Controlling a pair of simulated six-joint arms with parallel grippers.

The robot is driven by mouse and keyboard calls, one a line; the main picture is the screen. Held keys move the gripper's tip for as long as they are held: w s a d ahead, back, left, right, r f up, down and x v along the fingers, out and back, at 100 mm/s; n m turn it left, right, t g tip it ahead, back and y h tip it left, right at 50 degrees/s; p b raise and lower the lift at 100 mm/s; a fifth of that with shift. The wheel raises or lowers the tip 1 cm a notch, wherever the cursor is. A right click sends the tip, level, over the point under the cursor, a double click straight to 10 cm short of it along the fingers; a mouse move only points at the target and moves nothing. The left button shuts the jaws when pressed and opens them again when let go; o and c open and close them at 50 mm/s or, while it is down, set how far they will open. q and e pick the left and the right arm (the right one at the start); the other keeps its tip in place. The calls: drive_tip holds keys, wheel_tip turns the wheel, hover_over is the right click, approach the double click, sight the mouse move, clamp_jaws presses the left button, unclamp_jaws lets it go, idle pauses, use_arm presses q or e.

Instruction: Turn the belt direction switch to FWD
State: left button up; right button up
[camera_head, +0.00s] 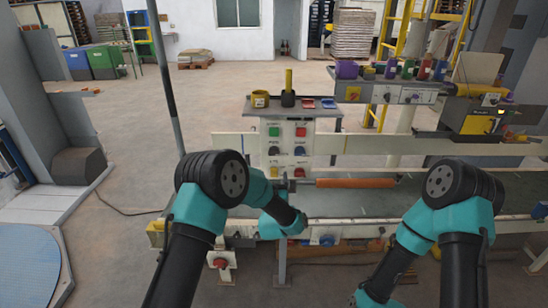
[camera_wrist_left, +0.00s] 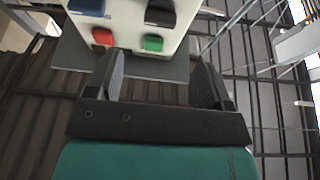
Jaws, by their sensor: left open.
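The control panel (camera_head: 288,150) stands at the middle of the head view. It carries a green button (camera_head: 274,131), a red button (camera_head: 301,131), a black knob (camera_head: 274,150) and a blue knob (camera_head: 300,150). The labels are too small to read, so I cannot tell which knob is the belt direction switch. In the left wrist view the black knob (camera_wrist_left: 160,12) and blue knob (camera_wrist_left: 87,7) show at the top edge, partly cut off. My left gripper (camera_wrist_left: 160,75) is open and empty, pointing toward the panel, apart from the knobs. My right gripper is out of view.
An orange roller (camera_head: 355,183) lies right of the panel above the belt (camera_head: 340,204). A shelf on top of the panel holds a yellow cup (camera_head: 260,99) and a dark cup (camera_head: 288,99). A second control box (camera_head: 400,94) stands at the right. A grey post rises left of the panel.

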sight(274, 155)
use_arm(q)
drive_tip(key=x, duration=0.9)
drive_tip(key=shift+w+r, duration=0.1)
drive_tip(key=shift+w, duration=0.15)
drive_tip(key=c, duration=0.9)
